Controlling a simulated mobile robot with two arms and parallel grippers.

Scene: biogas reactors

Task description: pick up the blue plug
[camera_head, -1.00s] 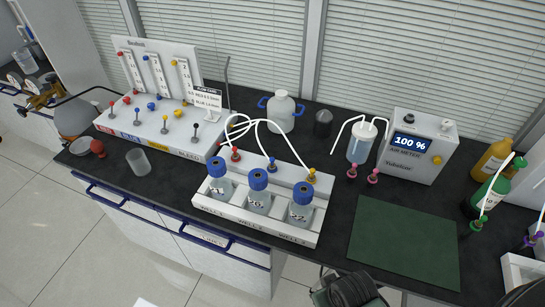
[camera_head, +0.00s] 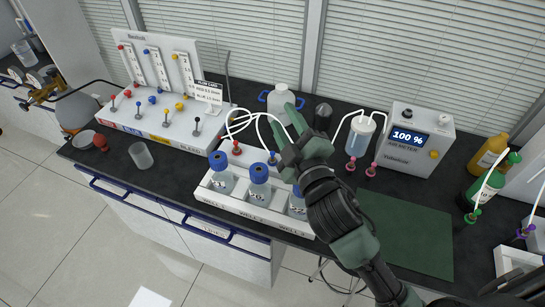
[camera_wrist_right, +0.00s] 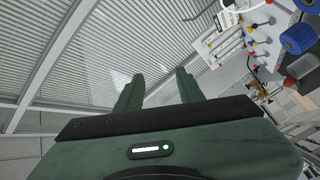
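The blue plug (camera_head: 273,158) sits on the white back rail of the bottle rack, at the end of a white tube. A red plug (camera_head: 237,148) is to its left. The rack (camera_head: 235,206) holds three blue-capped bottles. My right gripper (camera_head: 285,116) is open and empty, over the rack's right part in the picture, just up and right of the blue plug. Its two fingers also show apart in the right wrist view (camera_wrist_right: 158,88), with blinds behind them. My right arm hides the right end of the rack. My left gripper is not in view.
A white panel unit (camera_head: 160,125) with colored knobs stands left of the rack. A white jug (camera_head: 281,103) and dark cylinder (camera_head: 322,116) stand behind. An air meter (camera_head: 415,140) and green mat (camera_head: 420,235) are to the right. A clear beaker (camera_head: 140,155) is at left.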

